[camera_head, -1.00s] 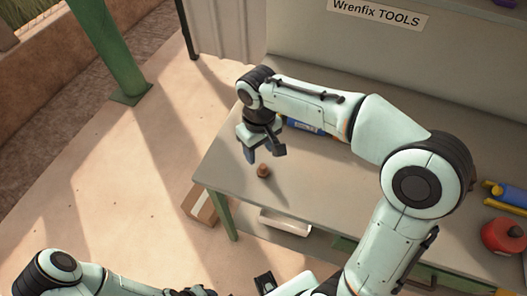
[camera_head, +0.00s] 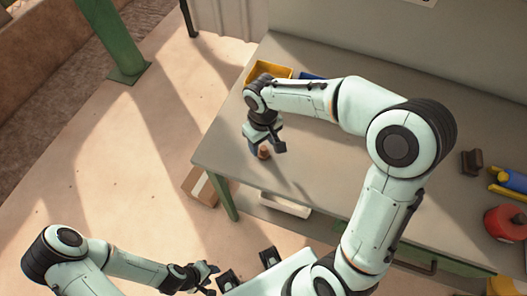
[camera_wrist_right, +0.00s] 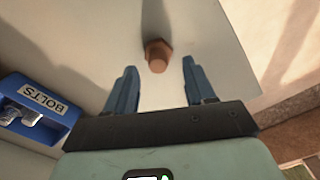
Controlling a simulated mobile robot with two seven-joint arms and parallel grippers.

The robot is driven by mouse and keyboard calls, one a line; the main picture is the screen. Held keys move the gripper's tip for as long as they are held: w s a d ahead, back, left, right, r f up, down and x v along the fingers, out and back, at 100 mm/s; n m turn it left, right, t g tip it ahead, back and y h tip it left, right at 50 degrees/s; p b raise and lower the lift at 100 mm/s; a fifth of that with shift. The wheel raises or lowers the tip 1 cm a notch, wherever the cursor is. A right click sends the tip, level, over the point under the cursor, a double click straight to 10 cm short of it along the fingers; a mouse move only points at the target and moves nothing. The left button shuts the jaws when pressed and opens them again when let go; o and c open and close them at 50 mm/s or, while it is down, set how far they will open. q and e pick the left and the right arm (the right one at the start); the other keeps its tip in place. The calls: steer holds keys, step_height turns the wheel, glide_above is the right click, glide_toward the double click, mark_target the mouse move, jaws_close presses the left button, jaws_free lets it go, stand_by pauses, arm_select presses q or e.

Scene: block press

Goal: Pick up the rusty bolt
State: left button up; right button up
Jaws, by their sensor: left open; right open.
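The rusty bolt (camera_head: 264,153) stands on the workbench near its left end, a small brown piece with a hexagonal head. In the right wrist view the bolt (camera_wrist_right: 158,56) lies ahead of and between the two blue fingertips, with space on both sides. My right gripper (camera_head: 266,150) is open and low over the bench beside the bolt; in its wrist view the right gripper (camera_wrist_right: 158,80) is empty. My left gripper (camera_head: 211,279) is open at the bottom of the head view, away from the bench.
A blue bin labelled BOLTS (camera_wrist_right: 38,108) sits beside the right gripper. A yellow bin (camera_head: 268,72) stands behind my right arm. A red round container (camera_head: 506,229) and a dark block (camera_head: 472,162) are at the right. The bench's left edge is near the bolt.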

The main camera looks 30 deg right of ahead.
mark_target(263, 148)
step_height(263, 148, down, 3)
steer(key=shift+d+f, duration=0.1)
steer(key=shift+f, duration=0.1)
steer(key=shift+c, duration=0.3)
steer(key=c, duration=0.8)
